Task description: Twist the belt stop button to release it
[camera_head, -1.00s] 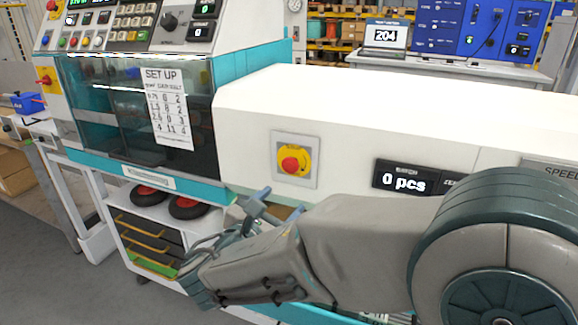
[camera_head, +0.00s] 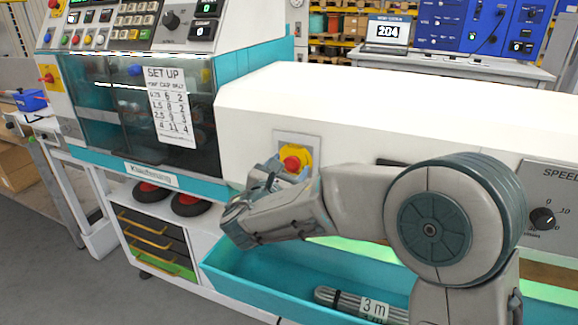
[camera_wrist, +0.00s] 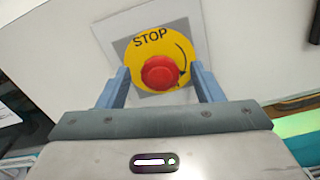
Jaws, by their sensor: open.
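The belt stop button (camera_head: 292,163) is a red mushroom knob on a yellow round plate, mounted on a grey square on the white machine front. In the wrist view the red knob (camera_wrist: 160,72) sits between my two blue fingers, below the word STOP on the yellow plate (camera_wrist: 141,48). My gripper (camera_wrist: 161,84) is open, one finger on each side of the knob, with a gap on both sides. In the head view my gripper (camera_head: 272,176) is just in front of the button and covers its lower left part. Whether the fingers touch the plate cannot be told.
A teal trough (camera_head: 240,273) lies below my arm, holding a bundle tagged 3 m (camera_head: 345,303). A speed dial (camera_head: 542,218) is on the machine front at right. The clear guard with a set-up sheet (camera_head: 170,105) is at left. Another red knob (camera_head: 47,77) is at far left.

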